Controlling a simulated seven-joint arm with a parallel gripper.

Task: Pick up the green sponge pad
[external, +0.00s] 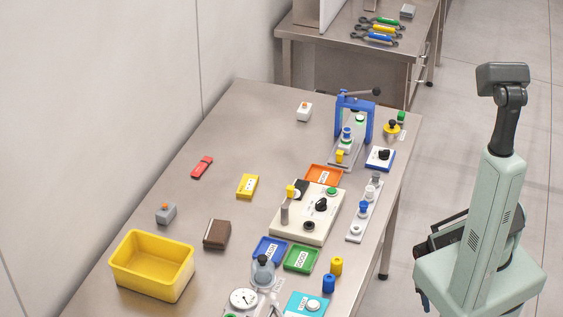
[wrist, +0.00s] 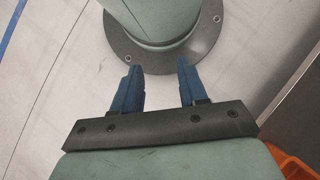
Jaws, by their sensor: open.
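My gripper (wrist: 158,68) shows in the wrist view with its two blue fingers apart and nothing between them. It points at my own base and the floor, away from the table top. In the external view my arm is folded beside the right side of the table, and the fingers are too small to make out clearly. A green tray (external: 301,259) lies near the front middle. No other clear green pad shows.
The steel table (external: 240,130) holds a yellow bin (external: 150,265), a brown block (external: 217,234), a blue press frame (external: 354,116), a beige control box (external: 307,212) and a blue tray (external: 270,250). Its left far part is mostly clear. A second table (external: 340,30) stands behind.

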